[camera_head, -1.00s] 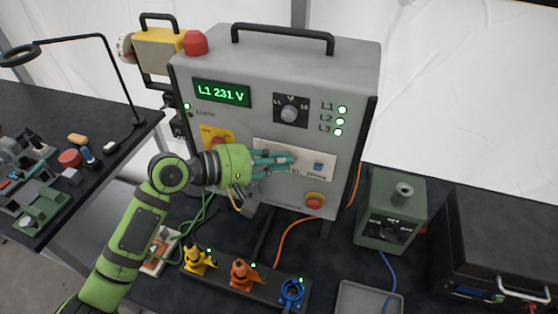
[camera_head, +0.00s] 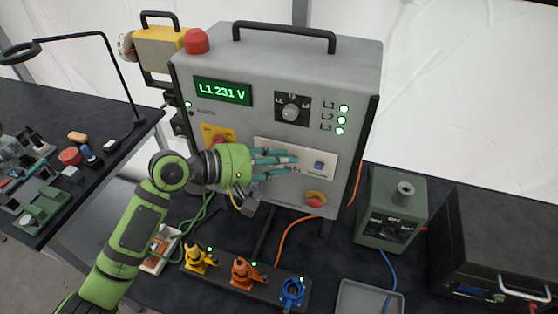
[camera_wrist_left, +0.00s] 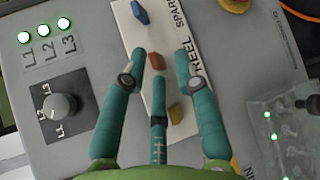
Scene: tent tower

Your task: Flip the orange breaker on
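The orange breaker (camera_wrist_left: 157,61) is a small lever on a white plate (camera_wrist_left: 131,45) on the grey panel. In the left wrist view it stands between a blue breaker (camera_wrist_left: 141,15) and a yellow breaker (camera_wrist_left: 175,113). My left gripper (camera_head: 284,163) is in front of the plate, its teal fingers spread. In the left wrist view the gripper (camera_wrist_left: 160,72) has two fingertips either side of the orange breaker and a third below it. Contact cannot be told. In the head view the fingers mostly hide the orange and yellow breakers; the blue breaker (camera_head: 319,165) shows. My right gripper is out of view.
The grey cabinet (camera_head: 225,65) has a green display (camera_head: 222,93), a rotary knob (camera_head: 291,111), lit green lamps (camera_head: 340,120) and a red stop button (camera_head: 314,200) below the plate. Coloured connectors (camera_head: 241,272) stand below. A green box (camera_head: 392,210) stands right.

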